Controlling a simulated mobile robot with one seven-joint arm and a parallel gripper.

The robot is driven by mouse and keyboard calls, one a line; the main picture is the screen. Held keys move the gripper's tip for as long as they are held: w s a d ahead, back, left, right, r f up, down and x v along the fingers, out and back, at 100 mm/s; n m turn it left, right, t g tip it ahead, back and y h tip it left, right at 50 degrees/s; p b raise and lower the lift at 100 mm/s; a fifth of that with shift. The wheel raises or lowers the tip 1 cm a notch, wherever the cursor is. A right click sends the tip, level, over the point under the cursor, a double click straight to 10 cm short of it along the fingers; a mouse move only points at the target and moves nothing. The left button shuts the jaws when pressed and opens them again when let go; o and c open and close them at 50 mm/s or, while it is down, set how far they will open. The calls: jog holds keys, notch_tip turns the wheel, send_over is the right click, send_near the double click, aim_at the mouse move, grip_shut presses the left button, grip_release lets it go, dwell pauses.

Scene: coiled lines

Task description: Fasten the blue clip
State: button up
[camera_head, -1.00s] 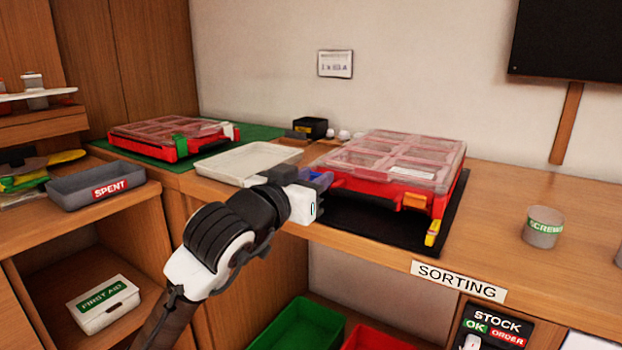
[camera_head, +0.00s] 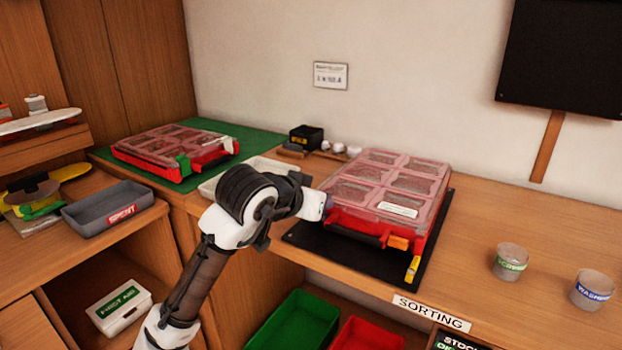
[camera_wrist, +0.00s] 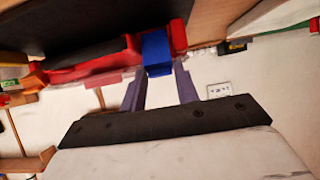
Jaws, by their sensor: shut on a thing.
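The red organiser case (camera_head: 345,222) with a clear lid (camera_head: 400,165) sits on a black mat (camera_head: 310,243) on the counter. The lid lies down over the compartments. The blue clip (camera_wrist: 157,53) is at the red case edge in the wrist view, between the fingers of my gripper (camera_wrist: 160,78). My gripper (camera_head: 327,205) is at the case's left front corner in the head view and is shut on the clip. The clip is hidden there. An orange clip (camera_head: 398,243) is on the front edge, and a yellow clip (camera_head: 412,268) hangs down at the right front corner.
A second red case (camera_head: 165,165) lies on a green mat (camera_head: 255,143) at the left. A white tray (camera_head: 208,187) is partly behind my arm. A black box (camera_head: 306,138) stands behind. Two cups, one green-labelled (camera_head: 510,262) and one blue-labelled (camera_head: 592,290), stand at the right.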

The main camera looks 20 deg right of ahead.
jog(key=shift+w+d+r+g+y+p, duration=0.25)
jog(key=shift+d+g+y+p, duration=0.15)
jog(key=shift+p, duration=0.65)
jog(key=shift+w+d+r+g+y+p, duration=0.15)
jog(key=shift+r+g+y+p, duration=0.25)
jog(key=shift+p, duration=0.65)
jog(key=shift+w+d+f+y+p, duration=0.1)
jog(key=shift+f+y+p, duration=0.15)
jog(key=shift+y+p, duration=0.25)
jog(key=shift+f, duration=0.1)
jog(key=o, duration=1)
jog(key=v, duration=1.3)
jog(key=shift+a+r, duration=0.3)
jog(key=shift+r, duration=0.1)
jog(key=shift+w, duration=0.1)
